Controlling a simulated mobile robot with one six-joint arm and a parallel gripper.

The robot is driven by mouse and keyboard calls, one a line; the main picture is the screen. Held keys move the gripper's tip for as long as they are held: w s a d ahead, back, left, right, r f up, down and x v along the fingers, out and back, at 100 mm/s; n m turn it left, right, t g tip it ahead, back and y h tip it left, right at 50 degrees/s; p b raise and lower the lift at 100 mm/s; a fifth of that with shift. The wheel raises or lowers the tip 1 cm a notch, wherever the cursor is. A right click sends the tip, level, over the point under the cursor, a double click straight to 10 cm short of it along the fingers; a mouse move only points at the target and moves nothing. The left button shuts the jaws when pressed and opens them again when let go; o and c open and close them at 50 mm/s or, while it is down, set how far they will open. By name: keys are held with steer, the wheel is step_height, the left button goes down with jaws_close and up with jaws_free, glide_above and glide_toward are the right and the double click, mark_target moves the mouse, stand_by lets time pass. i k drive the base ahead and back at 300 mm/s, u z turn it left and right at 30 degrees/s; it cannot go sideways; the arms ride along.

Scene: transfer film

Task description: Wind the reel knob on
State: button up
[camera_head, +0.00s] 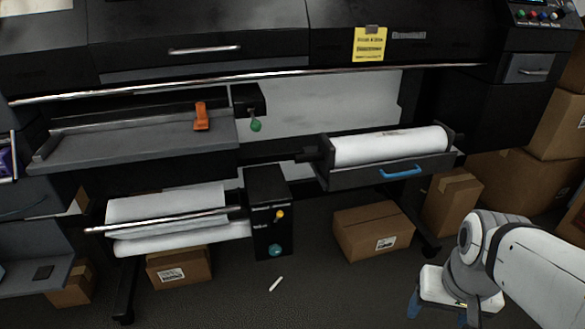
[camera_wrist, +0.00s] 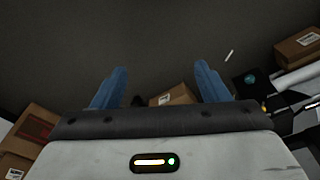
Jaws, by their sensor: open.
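A round teal knob (camera_head: 276,250) sits low on the front of a black box (camera_head: 266,190) at the right end of the lower white roll (camera_head: 180,228). A small yellow knob (camera_head: 280,214) is above it, and a green knob (camera_head: 256,126) hangs under a black block higher up. I cannot tell for certain which one is the reel knob. The teal knob also shows at the right in the wrist view (camera_wrist: 249,78). My gripper (camera_head: 442,308) is open and empty at the lower right, well apart from the knobs. Its blue fingers (camera_wrist: 162,78) point over the floor.
A white roll (camera_head: 390,147) lies in a tray with a blue handle (camera_head: 402,172). An orange clamp (camera_head: 201,117) stands on the grey shelf. A cardboard box (camera_head: 373,232) and a white stick (camera_head: 276,284) are on the floor. Floor between my gripper and the black box is mostly clear.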

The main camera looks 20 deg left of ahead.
mark_target(275, 250)
steer(key=z, duration=0.05)
steer(key=k, duration=1.25)
steer(key=u, duration=0.35)
steer(key=i, duration=1.65)
steer(key=u, duration=0.15)
